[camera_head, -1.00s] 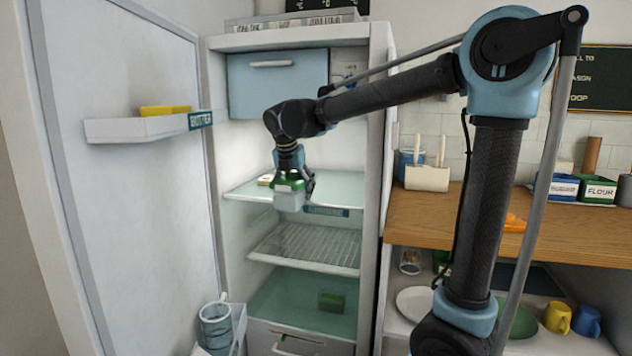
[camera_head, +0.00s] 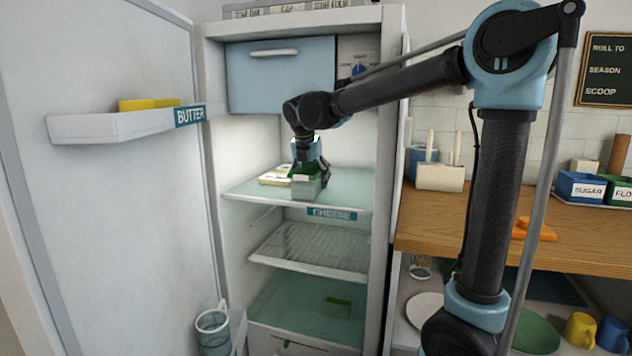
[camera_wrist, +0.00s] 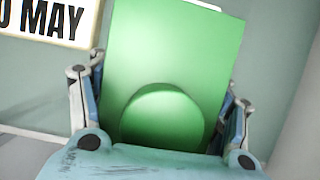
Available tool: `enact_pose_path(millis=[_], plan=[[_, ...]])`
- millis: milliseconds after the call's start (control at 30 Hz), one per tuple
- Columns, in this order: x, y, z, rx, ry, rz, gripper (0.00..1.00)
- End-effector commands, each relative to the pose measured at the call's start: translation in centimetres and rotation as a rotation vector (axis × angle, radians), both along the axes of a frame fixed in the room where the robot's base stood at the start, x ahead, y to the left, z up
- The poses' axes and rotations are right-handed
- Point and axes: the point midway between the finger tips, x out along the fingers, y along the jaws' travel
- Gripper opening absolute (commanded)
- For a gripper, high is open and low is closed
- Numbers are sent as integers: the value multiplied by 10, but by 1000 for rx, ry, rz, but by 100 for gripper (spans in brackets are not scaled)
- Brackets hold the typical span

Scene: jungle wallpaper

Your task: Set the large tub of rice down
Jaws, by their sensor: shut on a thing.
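The large tub of rice (camera_head: 306,188) has a grey body and a green lid. In the head view it is upright at the front part of the fridge's upper glass shelf (camera_head: 345,192); I cannot tell whether its base touches the glass. My gripper (camera_head: 309,171) points down from above and is shut on the tub at its lid. In the wrist view the green lid (camera_wrist: 180,50), with a round raised part, fills the middle between my two fingers. The tub's underside is hidden.
A pale item (camera_head: 275,176) lies on the same shelf, left of the tub. The shelf's right side is clear. A CHEESE label (camera_head: 332,214) is on its front edge. A wire shelf (camera_head: 310,247) is below. The open fridge door (camera_head: 120,220) stands left, with a BUTTER bin (camera_head: 110,126).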

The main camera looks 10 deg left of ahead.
Motion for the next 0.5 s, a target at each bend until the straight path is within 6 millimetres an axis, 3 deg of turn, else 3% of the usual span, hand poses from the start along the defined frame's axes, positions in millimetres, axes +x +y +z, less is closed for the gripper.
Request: enact_pose_path(millis=[300,333,400,500], plan=[[3,-4,-6,0,0,-5,6],[3,-4,-6,0,0,-6,73],[3,-5,-6,-1,0,-7,88],[3,-5,-6,0,0,-8,92]])
